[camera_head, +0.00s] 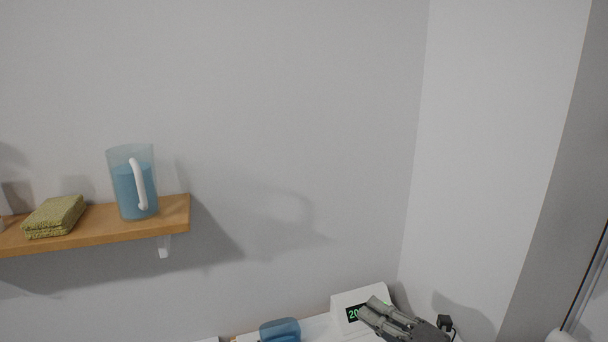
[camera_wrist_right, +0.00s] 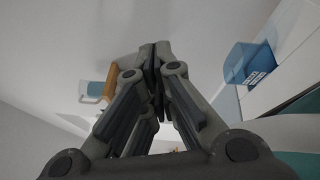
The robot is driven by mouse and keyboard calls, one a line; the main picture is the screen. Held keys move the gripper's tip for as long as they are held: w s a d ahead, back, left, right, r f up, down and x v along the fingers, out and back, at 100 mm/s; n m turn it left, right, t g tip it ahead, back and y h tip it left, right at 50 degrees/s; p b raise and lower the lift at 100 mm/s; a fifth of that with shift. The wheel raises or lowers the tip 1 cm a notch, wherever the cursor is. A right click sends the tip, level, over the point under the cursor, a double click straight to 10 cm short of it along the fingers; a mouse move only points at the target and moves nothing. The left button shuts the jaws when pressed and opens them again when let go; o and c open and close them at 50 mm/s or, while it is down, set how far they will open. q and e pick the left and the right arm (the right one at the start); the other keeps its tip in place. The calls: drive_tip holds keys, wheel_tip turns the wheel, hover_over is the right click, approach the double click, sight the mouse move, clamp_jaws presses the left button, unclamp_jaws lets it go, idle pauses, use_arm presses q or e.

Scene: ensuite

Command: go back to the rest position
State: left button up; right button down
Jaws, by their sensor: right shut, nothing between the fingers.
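My right gripper (camera_head: 368,308) shows at the bottom right of the head view, in front of a white box with a green digital display. It is shut with nothing between its fingers. In the right wrist view its two fingers (camera_wrist_right: 155,62) meet at the tips. My left gripper is in neither view.
A wooden shelf (camera_head: 110,228) on the left wall holds a pitcher of blue liquid (camera_head: 126,190) and a folded green towel (camera_head: 54,215). Below are the white display box (camera_head: 345,300) and a blue container (camera_head: 280,330). A wall corner stands to the right.

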drive_tip(key=s+d+f+m+h, duration=0.45)
drive_tip(key=m+h, duration=0.25)
drive_tip(key=m, duration=0.4)
drive_tip(key=s+d+f+m+h, duration=0.45)
drive_tip(key=f+m+h, duration=0.2)
drive_tip(key=m, duration=0.45)
drive_tip(key=s+a+f+m+g, duration=0.1)
drive_tip(key=s+f+m+g, duration=0.3)
drive_tip(key=s, duration=0.7)
drive_tip(key=s+a+f+m+g, duration=0.2)
drive_tip(key=s+f+g, duration=0.45)
drive_tip(key=s, duration=0.45)
wheel_tip(320, 180, down, 27)
drive_tip(key=b, duration=0.2)
use_arm(q)
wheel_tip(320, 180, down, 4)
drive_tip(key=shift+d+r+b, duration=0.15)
drive_tip(key=shift+b, duration=0.7)
use_arm(e)
drive_tip(key=s+d+f+g, duration=0.1)
drive_tip(key=s+f, duration=0.8)
drive_tip(key=s+d+f+g, duration=0.1)
drive_tip(key=s+d+f, duration=0.1)
drive_tip(key=s+f, duration=0.7)
drive_tip(key=shift+d+f+n, duration=0.25)
drive_tip(key=shift+f+n, duration=0.15)
drive_tip(key=shift+f, duration=0.25)
